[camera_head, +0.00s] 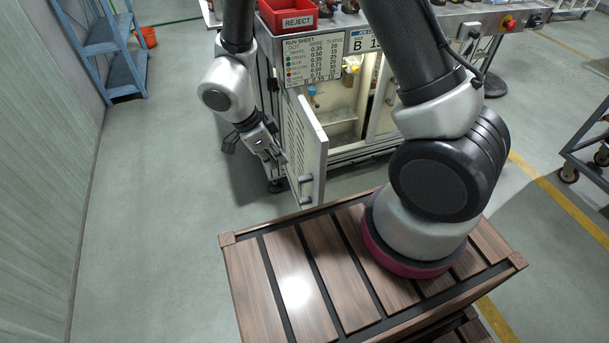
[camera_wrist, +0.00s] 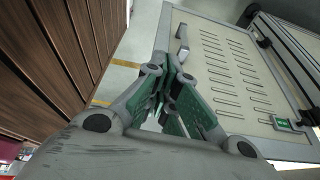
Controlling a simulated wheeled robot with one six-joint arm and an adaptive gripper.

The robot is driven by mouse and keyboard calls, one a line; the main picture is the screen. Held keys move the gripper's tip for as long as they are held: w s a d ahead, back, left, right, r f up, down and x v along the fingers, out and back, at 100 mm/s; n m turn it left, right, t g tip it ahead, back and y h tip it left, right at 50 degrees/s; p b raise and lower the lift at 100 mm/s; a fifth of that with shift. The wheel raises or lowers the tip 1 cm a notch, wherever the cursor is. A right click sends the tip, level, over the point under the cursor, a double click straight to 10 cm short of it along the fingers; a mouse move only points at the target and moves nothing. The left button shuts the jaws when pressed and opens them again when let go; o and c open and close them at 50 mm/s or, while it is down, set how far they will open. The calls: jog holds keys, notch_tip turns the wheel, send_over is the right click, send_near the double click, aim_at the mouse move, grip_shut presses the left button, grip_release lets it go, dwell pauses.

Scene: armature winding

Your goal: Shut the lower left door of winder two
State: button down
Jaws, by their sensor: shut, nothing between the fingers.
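The lower left door (camera_head: 300,137) of the winder cabinet stands wide open, swung out toward me from the cabinet's left side. Its slotted panel (camera_wrist: 228,75) fills the right of the wrist view, with a bar handle (camera_wrist: 182,44) near its top left. My gripper (camera_head: 279,157) is on the left of the door, beside its slotted face. In the wrist view the fingers (camera_wrist: 176,68) are together and empty, close to the panel below the handle. I cannot tell whether they touch it. The cabinet opening (camera_head: 338,110) shows pale inner walls and a small shelf.
A red REJECT bin (camera_head: 288,18) and a run sheet (camera_head: 313,60) are at the cabinet's top. A blue shelf rack (camera_head: 108,47) and an orange bucket (camera_head: 147,37) stand back left. A dark cart (camera_head: 592,150) is at right. The floor left of the door is clear.

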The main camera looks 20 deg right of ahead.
jog(key=d+f, duration=0.8)
jog(key=f, duration=0.1)
jog(key=shift+s, duration=0.25)
